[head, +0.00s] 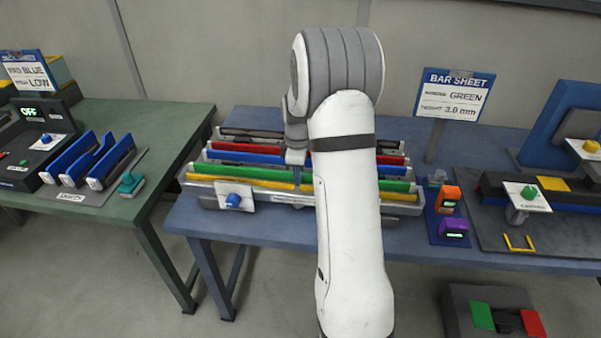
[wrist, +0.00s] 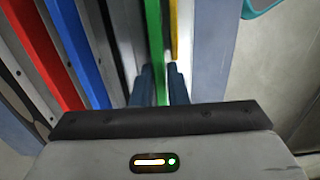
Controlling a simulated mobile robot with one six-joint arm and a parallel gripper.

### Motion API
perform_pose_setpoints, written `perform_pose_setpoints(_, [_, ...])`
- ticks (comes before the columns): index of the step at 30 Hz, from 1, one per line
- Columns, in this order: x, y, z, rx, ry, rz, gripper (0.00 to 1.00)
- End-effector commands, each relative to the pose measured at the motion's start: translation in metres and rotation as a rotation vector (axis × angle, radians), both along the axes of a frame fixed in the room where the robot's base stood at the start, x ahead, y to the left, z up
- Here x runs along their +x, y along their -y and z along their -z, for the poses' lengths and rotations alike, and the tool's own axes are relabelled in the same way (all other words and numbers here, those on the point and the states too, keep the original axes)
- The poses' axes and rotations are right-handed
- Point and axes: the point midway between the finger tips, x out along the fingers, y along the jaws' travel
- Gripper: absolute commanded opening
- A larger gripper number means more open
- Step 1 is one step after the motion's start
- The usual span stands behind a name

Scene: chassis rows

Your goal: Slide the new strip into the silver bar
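Several silver bars lie in rows on the blue bench, the front one (head: 265,192) nearest me. Colored strips run along the rows: red (head: 240,147), blue (head: 245,159), green (head: 255,173) and yellow (head: 250,182). I cannot tell which strip is the new one. My gripper (head: 296,178) points down over the green and yellow rows; my arm hides part of the rows. In the wrist view, my gripper's dark fingers (wrist: 161,88) are either side of the green strip (wrist: 154,45), with a narrow gap on its left. The yellow strip (wrist: 174,25) lies outside the right finger.
A sign (head: 455,95) reads green, 3.0 mm. A white card with a blue knob (head: 233,200) is at the rack's front left. Orange (head: 448,199) and purple (head: 453,228) devices stand to the right. A green table (head: 150,115) with blue holders is at left.

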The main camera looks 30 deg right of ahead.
Motion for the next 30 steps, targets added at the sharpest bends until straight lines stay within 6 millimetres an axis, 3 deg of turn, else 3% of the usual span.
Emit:
perform_pose_setpoints(7, [-0.003,-0.002,0.003,0.004,-0.012,0.000,0.36])
perform_pose_setpoints(20, [-0.004,-0.002,0.005,0.006,-0.016,0.000,0.36])
perform_pose_setpoints(26, [-0.003,-0.002,-0.011,0.004,-0.013,-0.002,0.36])
perform_pose_setpoints(30, [-0.002,-0.002,-0.033,0.003,-0.008,-0.002,0.36])
